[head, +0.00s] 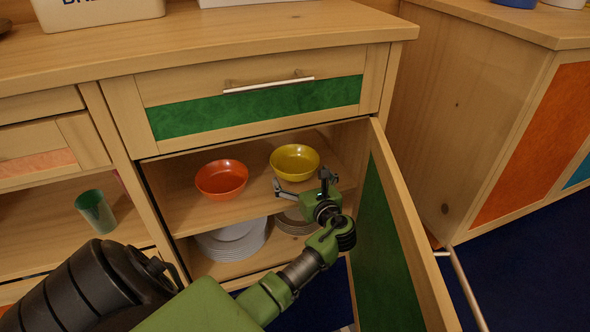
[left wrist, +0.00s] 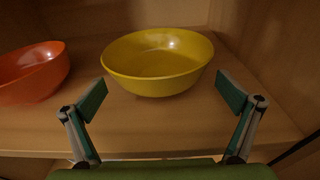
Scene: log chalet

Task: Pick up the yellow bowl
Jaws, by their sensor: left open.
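The yellow bowl (head: 295,161) stands upright on the upper shelf inside the open cabinet, toward the right. In the left wrist view the yellow bowl (left wrist: 158,62) lies straight ahead, beyond and between the fingertips. My left gripper (head: 302,188) is at the front of the shelf, just before the bowl. In the left wrist view the left gripper (left wrist: 162,97) is open, its fingers wide apart with nothing between them. It appears not to touch the bowl. My right gripper is not in view.
An orange bowl (head: 221,179) stands left of the yellow bowl on the same shelf (head: 190,209). Stacked plates (head: 232,240) are on the shelf below. The open door (head: 392,240) stands close on the right of my arm. A drawer (head: 255,100) is above.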

